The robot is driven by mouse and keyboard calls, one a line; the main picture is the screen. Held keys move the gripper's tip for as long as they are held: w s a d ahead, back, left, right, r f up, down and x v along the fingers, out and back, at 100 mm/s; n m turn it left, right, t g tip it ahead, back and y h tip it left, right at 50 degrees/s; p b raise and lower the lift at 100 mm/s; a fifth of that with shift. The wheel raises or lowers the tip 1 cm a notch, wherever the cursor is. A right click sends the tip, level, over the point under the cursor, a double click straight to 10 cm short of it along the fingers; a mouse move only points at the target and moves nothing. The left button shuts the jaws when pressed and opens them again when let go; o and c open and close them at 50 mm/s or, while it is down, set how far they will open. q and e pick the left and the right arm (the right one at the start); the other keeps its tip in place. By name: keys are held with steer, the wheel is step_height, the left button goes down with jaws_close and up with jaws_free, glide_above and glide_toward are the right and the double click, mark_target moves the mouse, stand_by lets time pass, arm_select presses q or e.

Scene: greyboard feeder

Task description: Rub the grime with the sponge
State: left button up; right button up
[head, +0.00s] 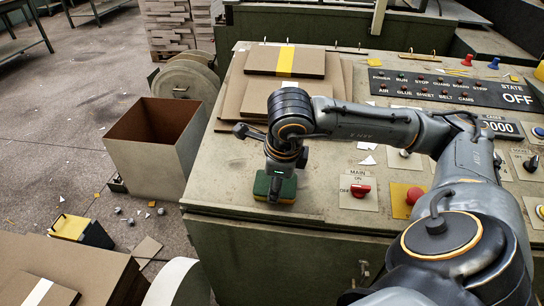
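The sponge (262,187), dark green with yellow along its lower part, is at the front left of the machine's beige panel top (225,180). My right gripper (279,170) points down over it and appears shut on it; the wrist above hides much of the fingers. The sponge is at or just above the panel surface; I cannot tell if it touches. I cannot pick out a distinct grime patch; the panel is speckled and worn, and the sponge and arm hide part of it. My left gripper is not in view.
Brown boards (258,95) are stacked behind the wrist. Right of the sponge are a red MAIN switch (360,190) and a red button on yellow (414,195). An open box (150,150) stands on the littered floor at left. The panel's front edge is close to the sponge.

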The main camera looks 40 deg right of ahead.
steer(key=shift+w+d+r+b, duration=0.2)
steer(key=shift+w+d, duration=0.2)
steer(key=shift+d, duration=0.15)
steer(key=shift+w+d+r+b, duration=0.15)
steer(key=shift+w+d, duration=0.2)
steer(key=shift+d, duration=0.2)
steer(key=shift+w+d+r, duration=0.15)
steer(key=shift+w+d, duration=0.3)
steer(key=shift+w+d+r, duration=0.15)
steer(key=shift+w+d, duration=0.3)
steer(key=shift+d, duration=0.1)
steer(key=shift+w+d+r, duration=0.1)
steer(key=shift+w+d, duration=0.1)
steer(key=shift+w+d+r, duration=0.35)
steer(key=shift+w+d, duration=0.35)
steer(key=shift+d, duration=0.15)
steer(key=shift+w+d, duration=0.25)
steer(key=shift+d, duration=0.05)
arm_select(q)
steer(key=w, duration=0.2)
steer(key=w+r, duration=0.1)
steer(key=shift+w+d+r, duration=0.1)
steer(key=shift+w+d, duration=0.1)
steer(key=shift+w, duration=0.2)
arm_select(e)
steer(key=shift+s, duration=0.1)
